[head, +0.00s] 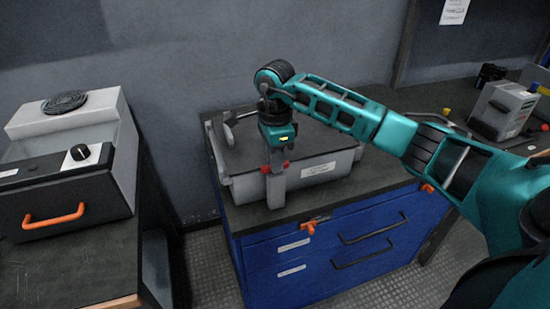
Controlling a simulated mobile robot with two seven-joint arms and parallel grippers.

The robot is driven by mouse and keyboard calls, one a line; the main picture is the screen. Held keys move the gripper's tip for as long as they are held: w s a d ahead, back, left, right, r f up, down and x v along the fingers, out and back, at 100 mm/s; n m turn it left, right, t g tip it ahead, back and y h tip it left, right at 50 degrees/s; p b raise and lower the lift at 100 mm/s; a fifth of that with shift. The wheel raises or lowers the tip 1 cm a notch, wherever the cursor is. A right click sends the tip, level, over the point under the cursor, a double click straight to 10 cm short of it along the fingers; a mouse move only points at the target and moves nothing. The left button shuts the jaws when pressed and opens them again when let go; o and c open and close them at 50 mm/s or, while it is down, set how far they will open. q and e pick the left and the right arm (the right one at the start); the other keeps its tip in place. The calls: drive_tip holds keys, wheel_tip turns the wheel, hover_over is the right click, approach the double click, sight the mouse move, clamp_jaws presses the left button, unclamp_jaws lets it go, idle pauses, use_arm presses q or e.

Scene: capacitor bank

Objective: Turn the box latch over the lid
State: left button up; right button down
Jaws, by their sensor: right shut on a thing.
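A grey box (335,168) with a dark flat lid (315,140) stands on the blue cabinet. It has a white label on its front. My right gripper (276,168) points down at the box's front left and is shut. Small red parts show on both sides of its fingertips, and an upright grey piece (276,192) shows just below them at the box front. The box latch seems to be between the fingers, but they hide most of it, so its angle cannot be told. My left gripper is not in view.
A grey curved handle (228,128) stands at the lid's left. The blue cabinet (330,245) has dark drawer handles and an orange lever (312,225). A bench at left holds a device with an orange handle (53,216). A grey instrument (503,110) stands at far right.

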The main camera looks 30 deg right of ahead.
drive_tip(key=m+p, duration=0.1)
drive_tip(key=m, duration=0.3)
drive_tip(key=shift+m, duration=0.4)
drive_tip(key=m+p, duration=0.1)
drive_tip(key=m, duration=0.3)
drive_tip(key=m+p, duration=0.1)
drive_tip(key=m, duration=0.4)
drive_tip(key=shift+r, duration=0.1)
drive_tip(key=shift+m+p, duration=0.5)
drive_tip(key=shift+m, duration=1.5)
drive_tip(key=c, duration=1.1)
unclamp_jaws()
drive_tip(key=shift+c, duration=0.2)
wheel_tip(320, 180, up, 13)
